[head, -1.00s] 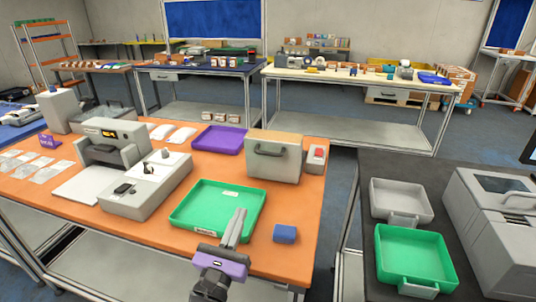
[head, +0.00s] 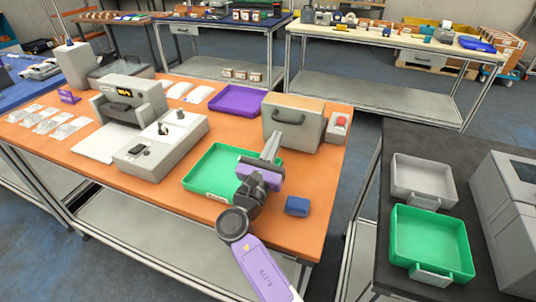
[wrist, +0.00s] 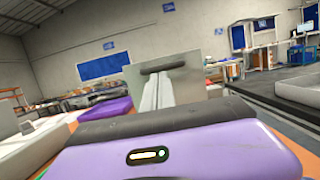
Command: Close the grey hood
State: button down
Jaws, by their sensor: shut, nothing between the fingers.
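A grey box-shaped unit (head: 290,130) with a tan top and a dark bar handle (head: 288,117) on its front panel stands at the back right of the orange table. I cannot tell whether this panel is the grey hood. In the wrist view the grey panel (wrist: 196,84) stands upright straight ahead, with its handle (wrist: 163,67) near the top. My gripper (head: 275,137) is shut and empty, above the green tray's right side. Its fingertips point at the panel, below the handle in the picture; contact cannot be told. The fingers (wrist: 158,90) hide part of the panel.
A green tray (head: 207,187) lies under my gripper, with a blue block (head: 297,206) to its right. A red-buttoned box (head: 338,128) stands right of the grey unit. A purple tray (head: 237,100) lies behind. Another grey machine (head: 510,210) is at right.

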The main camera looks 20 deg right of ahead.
jog(key=shift+x, duration=1.8)
